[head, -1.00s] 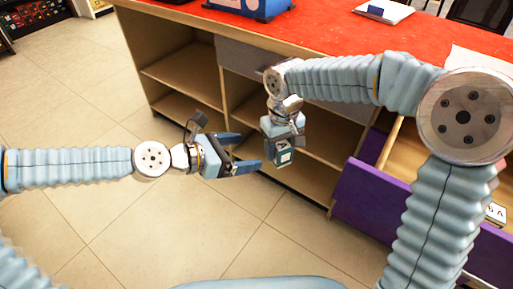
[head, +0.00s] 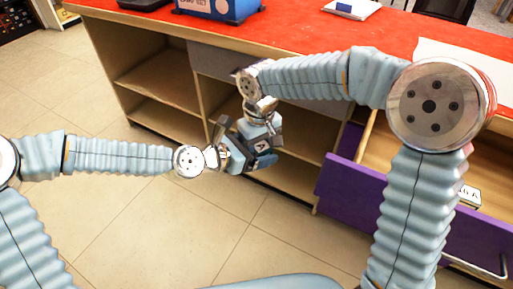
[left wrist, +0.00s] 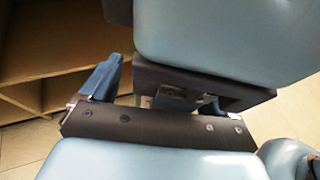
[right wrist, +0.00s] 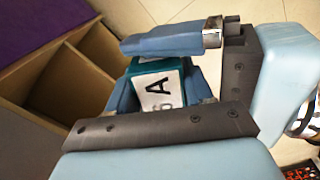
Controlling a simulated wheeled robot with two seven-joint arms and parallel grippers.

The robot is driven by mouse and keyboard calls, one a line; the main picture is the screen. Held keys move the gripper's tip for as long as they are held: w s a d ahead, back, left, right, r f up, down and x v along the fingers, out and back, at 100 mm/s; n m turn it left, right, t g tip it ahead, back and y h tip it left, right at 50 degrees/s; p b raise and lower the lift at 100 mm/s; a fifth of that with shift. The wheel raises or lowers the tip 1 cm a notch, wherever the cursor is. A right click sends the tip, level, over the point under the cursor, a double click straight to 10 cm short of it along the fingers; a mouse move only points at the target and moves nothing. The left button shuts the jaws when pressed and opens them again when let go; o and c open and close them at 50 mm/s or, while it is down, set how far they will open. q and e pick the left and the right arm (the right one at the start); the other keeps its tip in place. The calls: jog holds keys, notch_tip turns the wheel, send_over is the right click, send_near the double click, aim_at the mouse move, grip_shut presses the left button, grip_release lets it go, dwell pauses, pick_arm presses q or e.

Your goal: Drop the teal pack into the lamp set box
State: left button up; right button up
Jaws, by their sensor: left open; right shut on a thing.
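The teal pack (head: 262,146) has a white label with a letter A. It shows larger in the right wrist view (right wrist: 158,86). My right gripper (head: 260,142) is shut on it and holds it in the air in front of the counter. My left gripper (head: 262,160) is open beside it, its fingers reaching to the pack; I cannot tell whether they touch it. The left wrist view shows my right gripper (left wrist: 200,85) close against the left one, with the pack hidden. The lamp set box (head: 222,8), blue with a printed front, stands on the red counter, cut by the top edge.
The red-topped counter (head: 300,40) has open shelves (head: 155,82) below. A purple drawer (head: 350,195) is pulled out at right, with a white lettered item (head: 469,196) in it. A white pad (head: 350,9) lies on the counter.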

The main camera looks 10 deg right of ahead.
pick_arm(q)
jog(key=shift+w+a, duration=0.1)
jog(key=c, duration=1)
pick_arm(e)
jog(key=shift+s, duration=0.1)
pick_arm(q)
jog(key=shift+c, duration=0.2)
pick_arm(e)
jog(key=o, duration=1)
jog(key=shift+o, duration=0.7)
jog(key=shift+a, duration=0.1)
pick_arm(q)
jog(key=shift+s+d+r, duration=0.1)
jog(key=shift+s+d, duration=0.1)
pick_arm(e)
jog(key=shift+r, duration=0.1)
